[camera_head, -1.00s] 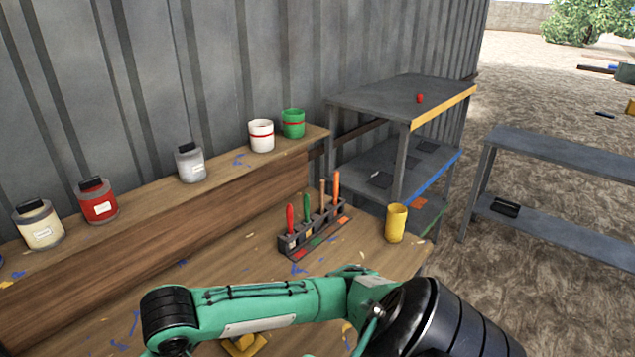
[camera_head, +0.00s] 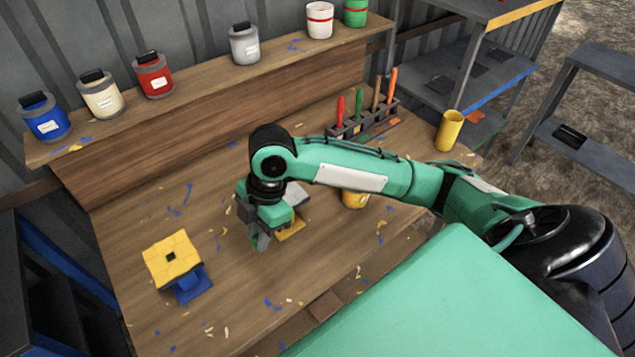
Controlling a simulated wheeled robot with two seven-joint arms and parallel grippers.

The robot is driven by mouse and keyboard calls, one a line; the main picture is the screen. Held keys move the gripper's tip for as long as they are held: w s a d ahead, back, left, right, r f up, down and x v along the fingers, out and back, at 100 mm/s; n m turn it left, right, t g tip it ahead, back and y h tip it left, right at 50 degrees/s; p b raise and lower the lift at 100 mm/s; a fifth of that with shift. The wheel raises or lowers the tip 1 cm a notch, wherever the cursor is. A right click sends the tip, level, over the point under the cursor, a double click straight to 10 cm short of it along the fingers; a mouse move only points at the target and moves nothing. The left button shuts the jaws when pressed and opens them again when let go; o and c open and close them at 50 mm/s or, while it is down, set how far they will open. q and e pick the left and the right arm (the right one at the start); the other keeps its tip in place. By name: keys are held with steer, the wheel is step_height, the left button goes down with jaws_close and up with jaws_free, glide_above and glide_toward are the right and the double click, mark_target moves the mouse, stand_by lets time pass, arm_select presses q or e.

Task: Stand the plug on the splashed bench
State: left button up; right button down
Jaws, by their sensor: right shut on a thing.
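The splashed bench (camera_head: 215,290) is a wooden top flecked with blue, yellow and pale paint. My right gripper (camera_head: 262,238) points down over the middle of the bench and is shut on the plug. The plug is mostly hidden by the fingers and wrist, so I cannot tell its shape or whether it touches the wood. Just right of the gripper, a pale grey piece (camera_head: 297,194) and a yellow piece (camera_head: 291,232) show partly behind it. My left gripper is not in view.
A yellow block on a blue base (camera_head: 172,256) stands left of the gripper. A tool rack (camera_head: 350,132), a yellow cup (camera_head: 449,131) and another yellow container (camera_head: 354,200) are to the right. Paint jars (camera_head: 154,76) line the rear ledge.

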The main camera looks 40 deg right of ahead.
steer(key=n, duration=0.1)
steer(key=a+n, duration=0.1)
steer(key=shift+s+r+n+g, duration=0.1)
steer(key=shift+r+n+g, duration=0.1)
steer(key=shift+n+g, duration=0.2)
step_height(320, 180, down, 20)
steer(key=p, duration=0.3)
steer(key=shift+s+r, duration=0.1)
steer(key=shift+r, duration=0.05)
steer(key=shift+f, duration=0.2)
steer(key=c, duration=1.3)
jaws_free()
steer(key=shift+r, duration=0.1)
steer(key=b+v, duration=0.2)
steer(key=v, duration=1)
steer(key=shift+r, duration=0.1)
